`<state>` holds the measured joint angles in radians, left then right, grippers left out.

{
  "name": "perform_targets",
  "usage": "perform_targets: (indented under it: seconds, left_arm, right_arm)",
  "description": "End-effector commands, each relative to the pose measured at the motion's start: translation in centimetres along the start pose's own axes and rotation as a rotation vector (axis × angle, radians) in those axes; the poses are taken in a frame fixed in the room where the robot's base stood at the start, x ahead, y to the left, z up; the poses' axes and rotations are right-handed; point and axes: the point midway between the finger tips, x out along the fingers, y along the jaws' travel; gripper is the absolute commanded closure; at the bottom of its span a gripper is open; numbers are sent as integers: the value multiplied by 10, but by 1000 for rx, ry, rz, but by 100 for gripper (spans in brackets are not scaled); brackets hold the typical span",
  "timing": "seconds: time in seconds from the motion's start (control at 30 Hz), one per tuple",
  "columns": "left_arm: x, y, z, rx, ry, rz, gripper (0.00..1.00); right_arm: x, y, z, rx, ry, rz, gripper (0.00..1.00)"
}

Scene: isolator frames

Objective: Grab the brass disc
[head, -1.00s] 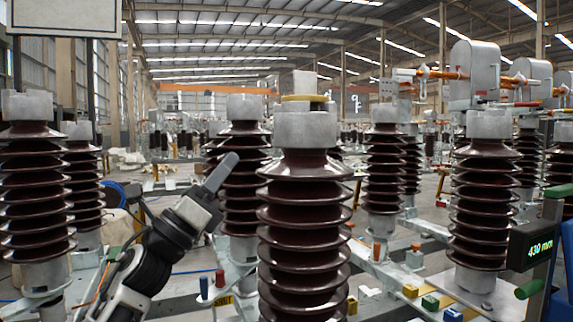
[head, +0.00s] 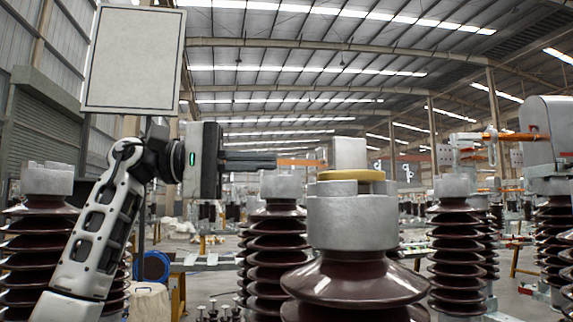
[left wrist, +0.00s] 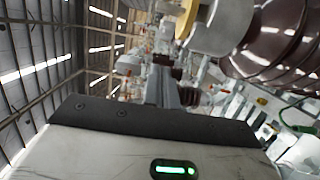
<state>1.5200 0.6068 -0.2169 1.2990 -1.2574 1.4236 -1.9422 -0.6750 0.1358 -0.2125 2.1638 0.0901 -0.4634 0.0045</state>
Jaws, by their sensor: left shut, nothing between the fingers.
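The brass disc (head: 350,175) is a flat yellow ring-like piece on top of the grey metal cap (head: 352,212) of the nearest brown insulator (head: 355,278). A pale grey block (head: 349,153) rises above it. In the left wrist view the disc (left wrist: 186,18) shows near the top edge, beside the cap (left wrist: 215,28). My left gripper (head: 274,161) is shut and empty. Its fingers point right, to the left of the disc and slightly higher in the picture, with a visible gap between. The fingers also show in the left wrist view (left wrist: 163,88). My right gripper is not in view.
More brown ribbed insulators with grey caps stand behind (head: 283,184), at right (head: 450,187) and at left (head: 48,178). A blank framed board (head: 133,60) stands at upper left behind my arm. The air between fingers and disc looks clear.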

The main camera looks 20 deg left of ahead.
Motion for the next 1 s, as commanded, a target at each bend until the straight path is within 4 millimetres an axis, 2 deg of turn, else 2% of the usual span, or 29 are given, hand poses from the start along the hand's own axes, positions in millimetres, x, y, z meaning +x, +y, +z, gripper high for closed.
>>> perform_targets:
  seconds: [0.1,0.4,0.5,0.67,1.0]
  left_arm:
    - [24,1,1,0,-6,-1,100]
    - [88,1,1,-3,-6,1,100]
    - [91,-1,18,3,-4,1,100]
    - [94,0,34,0,-3,3,100]
    - [95,0,40,-3,-1,3,100]
  right_arm:
    - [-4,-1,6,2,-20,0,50]
    - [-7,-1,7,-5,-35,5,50]
    - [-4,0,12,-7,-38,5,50]
    - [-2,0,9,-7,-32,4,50]
    - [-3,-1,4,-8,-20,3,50]
